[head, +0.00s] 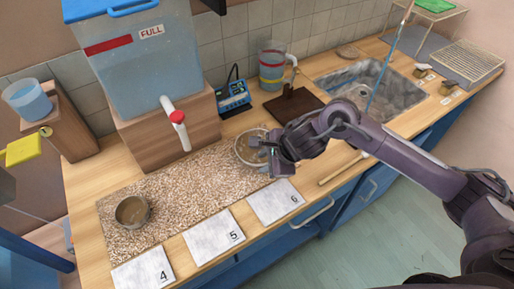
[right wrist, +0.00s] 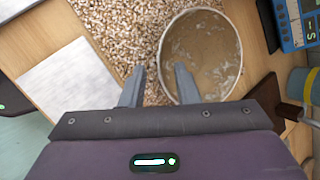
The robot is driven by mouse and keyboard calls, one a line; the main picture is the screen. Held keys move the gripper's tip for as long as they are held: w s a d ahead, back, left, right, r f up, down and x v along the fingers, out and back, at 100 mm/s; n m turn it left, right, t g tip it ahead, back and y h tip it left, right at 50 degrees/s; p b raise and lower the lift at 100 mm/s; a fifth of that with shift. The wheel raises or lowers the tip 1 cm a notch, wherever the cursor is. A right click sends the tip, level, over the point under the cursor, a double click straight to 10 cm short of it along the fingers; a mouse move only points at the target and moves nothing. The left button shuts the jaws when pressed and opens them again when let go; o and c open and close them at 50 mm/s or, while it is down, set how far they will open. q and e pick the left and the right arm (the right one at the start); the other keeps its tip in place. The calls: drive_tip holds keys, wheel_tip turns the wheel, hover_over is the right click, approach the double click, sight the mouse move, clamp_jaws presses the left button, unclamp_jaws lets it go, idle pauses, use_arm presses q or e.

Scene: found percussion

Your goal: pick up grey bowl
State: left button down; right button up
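A round bowl (head: 243,153) with a pale rim and brownish, mottled inside stands at the right end of the pebbled mat (head: 180,185). In the right wrist view this bowl (right wrist: 203,45) fills the upper right. My right gripper (head: 266,152) is at its near right side, partly hiding it. In the right wrist view the gripper (right wrist: 158,82) is open, with one finger outside the bowl and the other overlapping its inside; contact cannot be told. A second, darker grey-brown bowl (head: 132,211) sits on the mat's left part. My left gripper is not in view.
White cards numbered 4 (head: 143,270), 5 (head: 213,237) and 6 (head: 275,202) lie along the front edge. A large water tank (head: 145,65) with a red-tipped tap overhangs the mat. A blue meter (head: 234,96), dark board (head: 292,104) and sink (head: 385,85) are behind and right.

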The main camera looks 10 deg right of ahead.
drive_tip(key=shift+x, duration=1.35)
clamp_jaws()
drive_tip(key=shift+r, duration=0.1)
